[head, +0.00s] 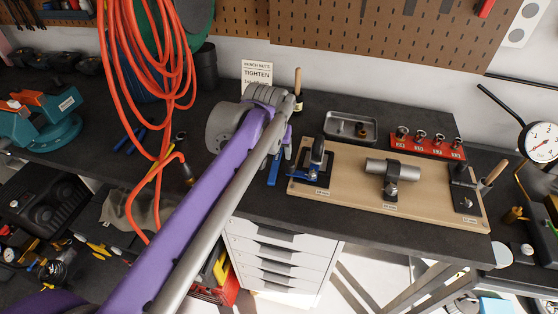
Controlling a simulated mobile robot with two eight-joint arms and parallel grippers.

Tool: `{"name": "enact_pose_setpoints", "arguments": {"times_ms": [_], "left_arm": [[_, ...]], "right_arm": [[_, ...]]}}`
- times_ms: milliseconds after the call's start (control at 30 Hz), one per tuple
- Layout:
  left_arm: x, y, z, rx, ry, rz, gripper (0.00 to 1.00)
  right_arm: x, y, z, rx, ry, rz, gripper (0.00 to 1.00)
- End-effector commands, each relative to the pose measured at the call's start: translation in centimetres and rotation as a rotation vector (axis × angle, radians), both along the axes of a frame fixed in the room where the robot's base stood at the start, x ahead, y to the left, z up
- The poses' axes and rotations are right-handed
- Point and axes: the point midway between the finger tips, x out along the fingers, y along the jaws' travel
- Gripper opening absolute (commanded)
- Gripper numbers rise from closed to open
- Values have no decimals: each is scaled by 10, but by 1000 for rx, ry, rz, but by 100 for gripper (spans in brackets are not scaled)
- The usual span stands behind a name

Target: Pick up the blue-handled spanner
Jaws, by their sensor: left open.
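A blue handle (274,169), which looks like that of the blue-handled spanner, lies on the dark bench top just left of the wooden board. Its upper part is hidden behind my left wrist. My left gripper (284,153) is open at the end of the purple arm, directly above or beside this handle. The wrist covers much of the gripper, so I cannot tell whether the fingers touch or straddle the spanner. My right gripper is not in view.
The wooden board (342,196) to the right carries several labelled fixtures. A metal tray (350,128) and a red rack (428,143) stand behind it. An orange hose (148,60) hangs at the left. A small sign (256,72) stands behind the wrist.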

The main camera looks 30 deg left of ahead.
Motion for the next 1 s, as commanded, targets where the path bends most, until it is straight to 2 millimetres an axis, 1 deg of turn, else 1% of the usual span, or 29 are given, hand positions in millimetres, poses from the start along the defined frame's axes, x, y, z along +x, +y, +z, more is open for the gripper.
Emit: {"name": "enact_pose_setpoints", "arguments": {"times_ms": [33,233,367,500,600,800,867,1000], "left_arm": [[2,1,-5,0,0,0,62],[8,5,-19,0,0,1,62],[14,13,-37,0,0,1,62],[20,14,-53,-1,-1,0,62],[22,15,-57,-1,-1,0,62],[22,15,-57,-1,-1,0,62],[22,15,-57,0,-1,-1,52],[22,15,-57,0,-1,-1,26]], "right_arm": [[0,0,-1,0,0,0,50],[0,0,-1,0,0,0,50],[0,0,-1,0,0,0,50],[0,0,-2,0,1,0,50],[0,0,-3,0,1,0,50],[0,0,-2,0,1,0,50],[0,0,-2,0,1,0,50],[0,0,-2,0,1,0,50]]}}
